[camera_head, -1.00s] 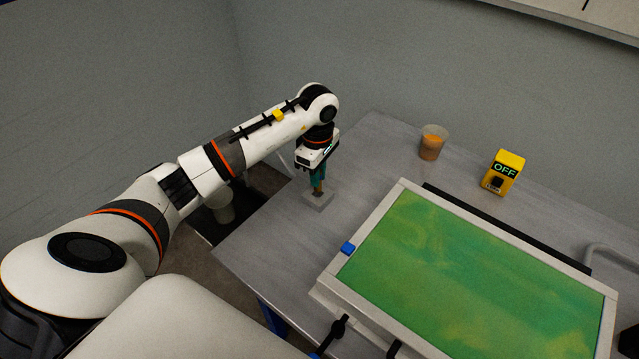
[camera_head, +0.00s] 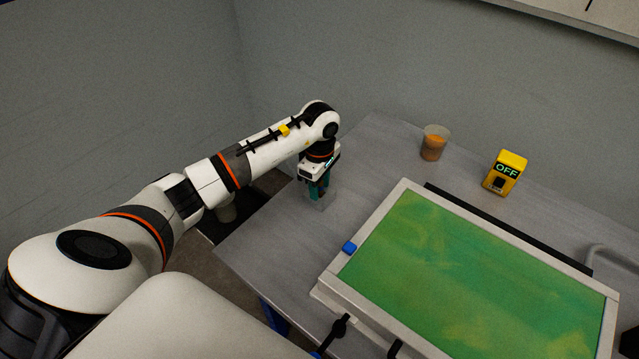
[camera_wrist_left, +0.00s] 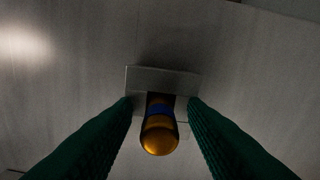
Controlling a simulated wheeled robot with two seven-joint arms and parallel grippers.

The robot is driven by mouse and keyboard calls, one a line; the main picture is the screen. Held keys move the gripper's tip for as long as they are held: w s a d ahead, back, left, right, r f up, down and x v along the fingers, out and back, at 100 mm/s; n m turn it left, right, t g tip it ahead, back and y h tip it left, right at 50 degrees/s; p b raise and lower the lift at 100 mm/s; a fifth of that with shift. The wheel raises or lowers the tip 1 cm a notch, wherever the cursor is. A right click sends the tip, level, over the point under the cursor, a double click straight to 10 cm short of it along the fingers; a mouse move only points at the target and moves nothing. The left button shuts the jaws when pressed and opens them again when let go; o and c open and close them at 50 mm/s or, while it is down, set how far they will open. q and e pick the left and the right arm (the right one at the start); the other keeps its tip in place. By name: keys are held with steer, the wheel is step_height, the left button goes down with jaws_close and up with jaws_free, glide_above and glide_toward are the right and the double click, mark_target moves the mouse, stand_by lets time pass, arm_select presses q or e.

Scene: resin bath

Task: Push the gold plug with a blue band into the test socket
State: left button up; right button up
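The gold plug with a blue band (camera_wrist_left: 160,137) shows in the left wrist view, its rounded gold end towards the camera and its far end at the test socket. The test socket is a small grey block (camera_wrist_left: 163,79), on the table near its left edge in the head view (camera_head: 324,203). My left gripper (camera_head: 319,196) points down over the socket. Its green fingers are open, one on each side of the plug, with gaps between them and the plug. How deep the plug sits in the socket is hidden. My right gripper is not in view.
A cup with orange contents (camera_head: 434,143) and a yellow OFF box (camera_head: 504,173) stand behind. Bare table lies around the socket.

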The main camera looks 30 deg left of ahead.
arm_select(q)
steer(key=shift+r, duration=0.1)
steer(key=shift+r, duration=0.2)
step_height(320, 180, up, 12)
steer(key=b, duration=0.1)
steer(key=shift+f, duration=0.1)
stand_by(0.4)
